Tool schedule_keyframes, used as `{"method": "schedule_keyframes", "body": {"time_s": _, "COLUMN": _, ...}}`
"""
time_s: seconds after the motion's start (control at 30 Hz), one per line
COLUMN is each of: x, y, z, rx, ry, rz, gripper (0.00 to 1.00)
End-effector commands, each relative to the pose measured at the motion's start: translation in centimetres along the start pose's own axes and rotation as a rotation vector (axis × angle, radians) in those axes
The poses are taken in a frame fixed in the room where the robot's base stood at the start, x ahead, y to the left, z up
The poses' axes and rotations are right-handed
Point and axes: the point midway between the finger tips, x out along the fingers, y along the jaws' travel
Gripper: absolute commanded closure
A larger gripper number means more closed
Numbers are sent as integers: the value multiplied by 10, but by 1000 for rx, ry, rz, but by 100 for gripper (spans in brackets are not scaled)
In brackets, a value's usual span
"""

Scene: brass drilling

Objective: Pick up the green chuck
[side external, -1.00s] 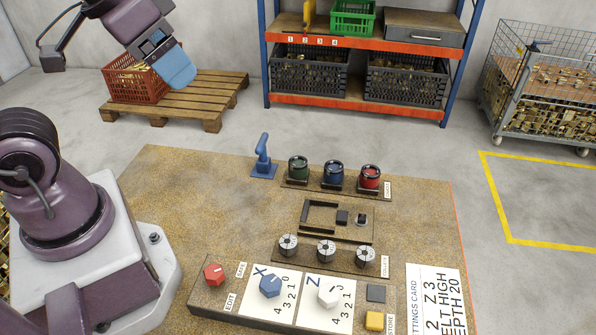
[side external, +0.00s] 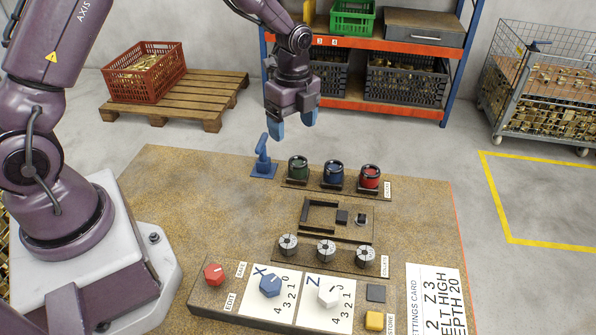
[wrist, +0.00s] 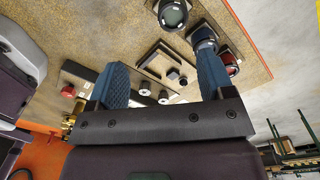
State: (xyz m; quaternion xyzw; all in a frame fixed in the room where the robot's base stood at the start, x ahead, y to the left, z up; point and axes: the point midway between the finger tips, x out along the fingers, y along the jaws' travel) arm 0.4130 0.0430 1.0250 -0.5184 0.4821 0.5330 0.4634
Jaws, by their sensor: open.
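The green chuck (side external: 298,167) stands upright at the left end of a row of three on a dark rack at the table's far side. The blue chuck (side external: 333,174) and the red chuck (side external: 370,177) stand to its right. My gripper (side external: 293,130) points down above the green chuck, apart from it, with its blue fingers spread and nothing between them. In the wrist view my open gripper (wrist: 163,85) shows its two fingers, and the green chuck (wrist: 172,14) is at the top edge, partly cut off.
A blue upright fixture (side external: 263,157) stands just left of the green chuck. Grey collets (side external: 326,250), a dark bracket (side external: 322,214) and a panel with knobs (side external: 271,285) lie nearer. The left part of the tabletop (side external: 190,200) is clear.

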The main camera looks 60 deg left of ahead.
Motion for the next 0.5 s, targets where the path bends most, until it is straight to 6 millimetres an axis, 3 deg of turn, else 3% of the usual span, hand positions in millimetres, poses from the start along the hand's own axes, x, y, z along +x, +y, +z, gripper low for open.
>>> {"method": "schedule_keyframes", "body": {"time_s": 0.1, "x": -6, "y": -9, "z": 0, "rx": 173, "ry": -5, "rz": -33, "gripper": 25}}
{"method": "schedule_keyframes", "body": {"time_s": 0.27, "x": 0, "y": -8, "z": 0, "rx": 263, "ry": -7, "rz": -33, "gripper": 25}}
{"method": "schedule_keyframes", "body": {"time_s": 0.5, "x": 43, "y": -9, "z": 0, "rx": 266, "ry": -6, "rz": -29, "gripper": 25}}
